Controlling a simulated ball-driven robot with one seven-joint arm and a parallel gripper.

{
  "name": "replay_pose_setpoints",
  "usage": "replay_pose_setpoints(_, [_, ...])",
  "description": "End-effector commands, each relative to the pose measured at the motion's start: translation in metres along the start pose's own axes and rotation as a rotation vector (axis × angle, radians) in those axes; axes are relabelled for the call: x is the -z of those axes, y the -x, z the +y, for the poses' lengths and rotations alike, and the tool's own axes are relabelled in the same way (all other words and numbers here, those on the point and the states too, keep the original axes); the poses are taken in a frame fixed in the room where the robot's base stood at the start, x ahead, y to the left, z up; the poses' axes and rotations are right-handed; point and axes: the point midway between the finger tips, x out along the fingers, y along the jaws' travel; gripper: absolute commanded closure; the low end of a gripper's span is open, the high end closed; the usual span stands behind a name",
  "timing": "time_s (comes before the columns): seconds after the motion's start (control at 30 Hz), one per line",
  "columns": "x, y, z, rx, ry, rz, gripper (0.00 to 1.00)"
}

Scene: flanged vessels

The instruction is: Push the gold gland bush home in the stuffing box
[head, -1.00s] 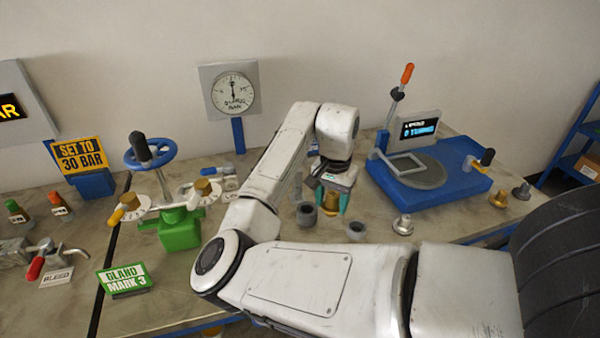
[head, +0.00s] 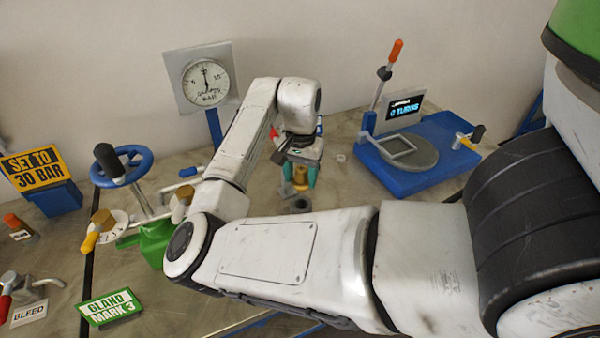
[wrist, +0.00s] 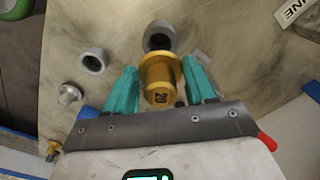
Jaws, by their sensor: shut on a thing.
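My gripper (head: 300,176) has two teal fingers shut on a gold bush (head: 302,179). In the wrist view the gold bush (wrist: 161,80) is between the fingers and carries the number 20. A grey cup-shaped ring (wrist: 158,36) with a dark bore lies just beyond the bush. I cannot tell whether the two touch. A second grey ring (wrist: 95,61) lies to the left. I cannot tell which part is the stuffing box. The green valve body (head: 155,245) at left is partly hidden by my arm.
A steel flanged piece (wrist: 70,95) and another gold piece (wrist: 53,149) stand left in the wrist view. The blue press-like stand (head: 430,165) is at right. A gauge (head: 207,82) stands behind. A green GLAND MARK 3 sign (head: 110,308) is at front left.

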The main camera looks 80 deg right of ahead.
Motion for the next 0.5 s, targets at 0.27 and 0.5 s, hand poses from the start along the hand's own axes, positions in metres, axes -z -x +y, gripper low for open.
replay_pose_setpoints(0.27, [-0.001, -0.015, 0.000, -0.001, 0.000, 0.000, 0.82])
replay_pose_setpoints(0.5, [-0.001, -0.038, 0.000, -0.001, 0.001, 0.000, 0.82])
